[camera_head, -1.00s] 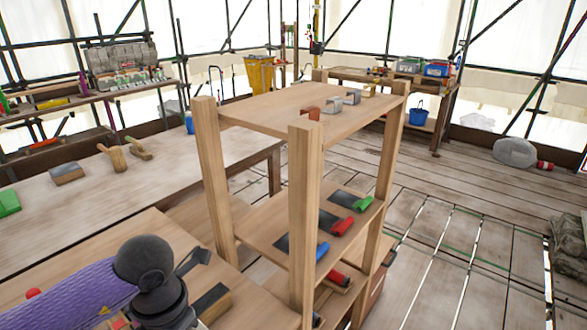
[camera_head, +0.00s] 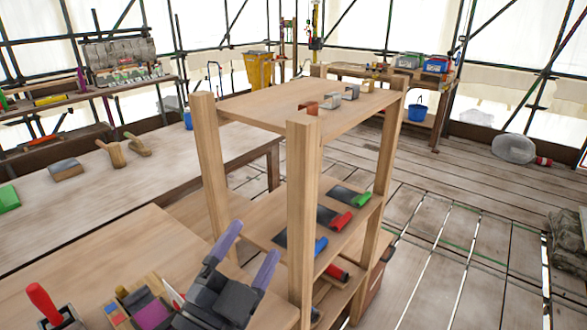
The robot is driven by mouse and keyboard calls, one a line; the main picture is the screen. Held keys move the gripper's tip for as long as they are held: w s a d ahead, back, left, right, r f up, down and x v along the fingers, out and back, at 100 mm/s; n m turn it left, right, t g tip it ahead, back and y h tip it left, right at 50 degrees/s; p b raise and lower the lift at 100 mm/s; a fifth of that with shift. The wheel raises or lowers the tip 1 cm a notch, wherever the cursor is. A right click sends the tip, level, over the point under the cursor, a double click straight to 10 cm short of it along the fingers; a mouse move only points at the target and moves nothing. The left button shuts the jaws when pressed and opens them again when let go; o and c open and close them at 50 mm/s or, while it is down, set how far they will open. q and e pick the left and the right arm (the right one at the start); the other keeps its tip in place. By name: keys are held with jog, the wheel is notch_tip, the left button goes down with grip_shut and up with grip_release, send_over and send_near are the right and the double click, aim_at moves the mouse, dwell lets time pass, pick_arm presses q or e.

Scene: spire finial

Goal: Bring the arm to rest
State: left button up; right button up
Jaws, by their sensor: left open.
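My left gripper (camera_head: 253,243) is at the bottom centre of the head view, its dark body topped by two purple fingers. The fingers stand apart, with nothing visible between them. It is in front of the wooden shelf rack (camera_head: 303,215), left of the near post, over the near wooden bench (camera_head: 125,252). I cannot tell how high above the bench it is. My right gripper is not in view.
A red-handled tool (camera_head: 44,303) and a container with a purple item (camera_head: 152,315) are at the lower left. Trowels with coloured handles lie on the rack's middle shelf. Brushes (camera_head: 112,153) lie on the long table (camera_head: 90,185). The floor at right has open room.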

pick_arm(q)
jog(key=s+a+f+n+g+y, duration=0.35)
jog(key=a+f+n+y, duration=0.2)
jog(key=f, duration=0.25)
jog(key=s+a+f+n+g+y, duration=0.2)
jog(key=a+f+n+g+y, duration=0.25)
jog(key=f+n+y, duration=0.35)
jog(key=s+f+g+h, duration=0.4)
jog(key=s+f+g, duration=0.55)
jog(key=s, duration=0.35)
jog(key=s+f+b, duration=0.1)
jog(key=s+f, duration=0.1)
jog(key=f, duration=0.8)
jog(key=s+f+b, duration=0.1)
jog(key=s+f, duration=0.1)
jog(key=f, duration=0.9)
jog(key=s+a+f+g, duration=0.1)
jog(key=s+a+f, duration=0.1)
jog(key=s+f, duration=0.7)
jog(key=s, duration=0.2)
jog(key=shift+s+a+g+y, duration=0.25)
jog(key=shift+s+g+y, duration=0.1)
